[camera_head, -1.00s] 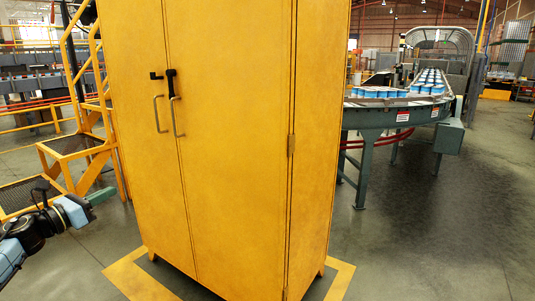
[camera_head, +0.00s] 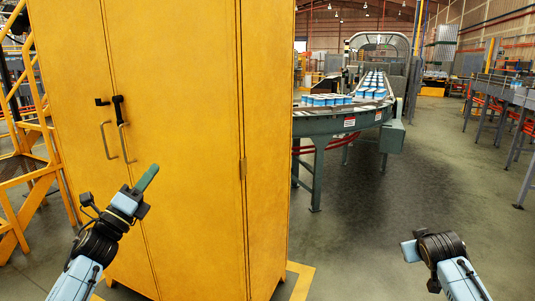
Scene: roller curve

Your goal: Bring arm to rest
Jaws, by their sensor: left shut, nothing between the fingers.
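My left arm comes in from the lower left. Its gripper (camera_head: 147,179) is shut and empty, pointing up and right in front of the yellow cabinet's doors, below the handles; I cannot tell how far it is from the doors. My right arm shows at the lower right, over open floor. Its gripper (camera_head: 410,251) points left, and I cannot see whether its fingers are apart. Nothing is seen in it.
The tall yellow cabinet (camera_head: 190,120) stands shut, with a black latch (camera_head: 118,110) and two handles. A conveyor (camera_head: 330,121) carrying blue and white cans (camera_head: 325,100) curves behind it. Yellow steps (camera_head: 20,165) stand left. Floor (camera_head: 400,200) on the right is clear.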

